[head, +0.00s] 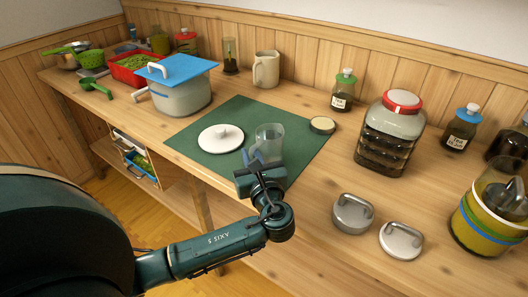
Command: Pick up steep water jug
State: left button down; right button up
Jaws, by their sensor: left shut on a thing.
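A clear, see-through jug (270,138) stands or hangs over the green mat (237,111) near its front right part. My left gripper (258,163) reaches it from the front and is shut on it, apparently at the handle side. The fingers are small and partly hidden by the gripper body. I cannot tell whether the jug's base touches the mat. The jug looks upright. My right gripper is not in view.
A white lid (221,138) lies left of the jug, and a small round lid (322,125) lies right. A pot (181,95) under a blue board, a mug (266,69) and a red-lidded jar (391,134) stand around. Two metal lidded items (352,213) (401,240) lie front right.

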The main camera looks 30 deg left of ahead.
pick_arm(q)
notch_tip(320, 180, up, 10)
jog(key=shift+r+p, duration=0.1)
jog(key=shift+p, duration=1)
dwell(0.9)
